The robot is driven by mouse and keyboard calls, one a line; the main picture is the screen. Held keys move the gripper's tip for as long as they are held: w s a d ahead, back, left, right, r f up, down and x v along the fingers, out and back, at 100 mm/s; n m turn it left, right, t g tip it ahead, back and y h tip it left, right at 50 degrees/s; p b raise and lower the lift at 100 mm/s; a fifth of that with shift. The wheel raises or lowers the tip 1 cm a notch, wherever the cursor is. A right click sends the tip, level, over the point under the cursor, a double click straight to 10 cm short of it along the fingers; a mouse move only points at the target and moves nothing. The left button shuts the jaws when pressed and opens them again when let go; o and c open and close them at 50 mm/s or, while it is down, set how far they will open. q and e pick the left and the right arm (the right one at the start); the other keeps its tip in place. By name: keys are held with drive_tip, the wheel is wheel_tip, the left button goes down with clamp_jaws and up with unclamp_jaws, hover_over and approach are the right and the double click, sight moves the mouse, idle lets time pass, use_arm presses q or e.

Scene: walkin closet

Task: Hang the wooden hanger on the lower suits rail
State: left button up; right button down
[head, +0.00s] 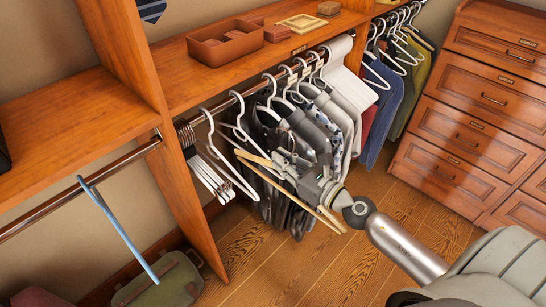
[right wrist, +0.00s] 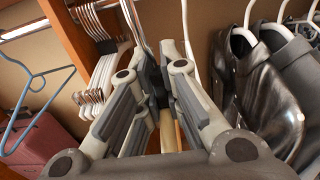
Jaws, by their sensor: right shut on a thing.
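The wooden hanger (head: 262,166) is pale and tilted, its arms sloping down to the right below the suits rail (head: 254,89). My right gripper (head: 284,160) is shut on it near its top, among the clothes and just right of some white hangers. In the right wrist view the fingertips (right wrist: 162,75) close around a dark part, and a pale wooden strip of the hanger (right wrist: 168,132) shows between the fingers. The hanger's hook is hidden by the gripper, so I cannot tell whether it touches the rail. My left gripper is not in view.
Grey suits (head: 340,108) hang close to the right of the gripper. White hangers (head: 207,172) bunch at the rail's left end, by a wooden upright (head: 187,200). A blue hanger (head: 118,226) hangs on another rail. A drawer unit (head: 470,120) stands right; the floor before the suits is clear.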

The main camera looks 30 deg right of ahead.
drive_tip(key=b+v, duration=0.2)
drive_tip(key=v, duration=0.1)
drive_tip(key=b+v, duration=0.2)
drive_tip(key=v, duration=0.2)
drive_tip(key=b+v, duration=0.2)
drive_tip(key=v, duration=0.1)
drive_tip(key=shift+s+d+f, duration=0.1)
drive_tip(key=shift+d+f, duration=0.05)
drive_tip(key=shift+f, duration=0.2)
drive_tip(key=shift+s+d+b, duration=0.15)
drive_tip(key=shift+s+b, duration=0.2)
drive_tip(key=shift+b, duration=0.05)
drive_tip(key=shift+s+r, duration=0.15)
drive_tip(key=shift+r, duration=0.1)
drive_tip(key=shift+r, duration=0.1)
